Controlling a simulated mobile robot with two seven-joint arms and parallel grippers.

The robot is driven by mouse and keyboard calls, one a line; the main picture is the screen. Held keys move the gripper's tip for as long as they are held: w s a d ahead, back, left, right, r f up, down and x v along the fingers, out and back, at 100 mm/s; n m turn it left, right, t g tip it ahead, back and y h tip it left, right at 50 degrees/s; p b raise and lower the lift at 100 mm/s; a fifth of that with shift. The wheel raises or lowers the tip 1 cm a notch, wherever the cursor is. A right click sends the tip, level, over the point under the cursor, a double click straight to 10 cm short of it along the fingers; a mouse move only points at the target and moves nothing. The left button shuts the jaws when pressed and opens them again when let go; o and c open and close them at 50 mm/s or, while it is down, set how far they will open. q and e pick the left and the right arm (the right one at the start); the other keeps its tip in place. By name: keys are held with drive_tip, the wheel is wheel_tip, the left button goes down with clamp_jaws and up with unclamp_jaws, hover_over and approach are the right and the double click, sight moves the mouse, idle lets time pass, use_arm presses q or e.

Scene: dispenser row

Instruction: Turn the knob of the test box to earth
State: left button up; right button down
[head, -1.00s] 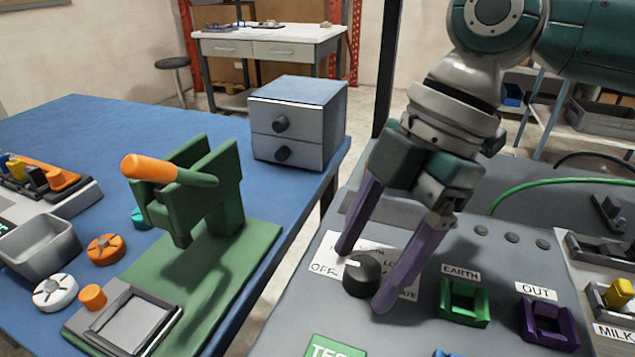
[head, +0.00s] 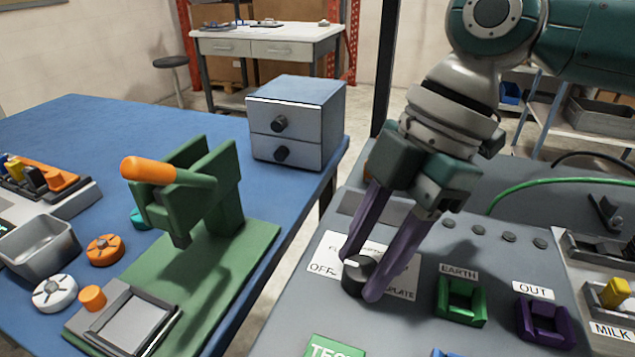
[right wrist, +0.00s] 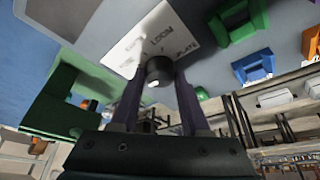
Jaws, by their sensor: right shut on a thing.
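The dark round knob (head: 357,275) stands on the grey test box (head: 405,330), on a white label plate (head: 403,284). "OFF" reads to its left and part of "PLATE" to its lower right; other words are partly hidden by my fingers. My right gripper (head: 362,275) is shut on the knob, with one purple finger on each side. In the right wrist view, the knob (right wrist: 159,71) sits between the fingertips, and a light mark shows on it. A green "EARTH" socket (head: 461,301) lies right of the knob. My left gripper is not in view.
A purple "OUT" socket (head: 546,322) is to the right, with a green cable (head: 560,181) behind. On the blue table (head: 90,120) at left stand a green press (head: 205,200) with an orange handle and a grey drawer box (head: 298,122). A gap separates table and test box.

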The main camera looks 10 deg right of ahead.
drive_tip(key=shift+s+r+m+p, duration=0.1)
drive_tip(key=shift+r+m+p, duration=0.25)
drive_tip(key=shift+p, duration=0.35)
drive_tip(key=m+t+p, duration=0.1)
drive_tip(key=m+p, duration=0.2)
drive_tip(key=p, duration=0.1)
drive_tip(key=m+t+h+p, duration=0.1)
drive_tip(key=m+t+p, duration=0.1)
drive_tip(key=m+p, duration=0.2)
drive_tip(key=m+t+p, duration=0.1)
drive_tip(key=m+p, duration=0.3)
drive_tip(key=p, duration=0.2)
drive_tip(key=shift+s+a+m, duration=0.25)
drive_tip(key=shift+s, duration=0.05)
drive_tip(key=shift+f+m+t+h+p, duration=0.1)
drive_tip(key=shift+m+t+h+p, duration=0.3)
drive_tip(key=shift+m+h+p, duration=0.5)
drive_tip(key=shift+f+m+h+p, duration=0.15)
drive_tip(key=shift+m+p, duration=0.2)
drive_tip(key=shift+m, duration=0.55)
drive_tip(key=shift+f+m+h+p, duration=0.15)
drive_tip(key=shift+m+p, duration=0.2)
drive_tip(key=shift+m, duration=0.55)
drive_tip(key=shift+r+t, duration=0.1)
drive_tip(key=shift+t, duration=0.2)
drive_tip(key=shift+c, duration=1.9)
unclamp_jaws()
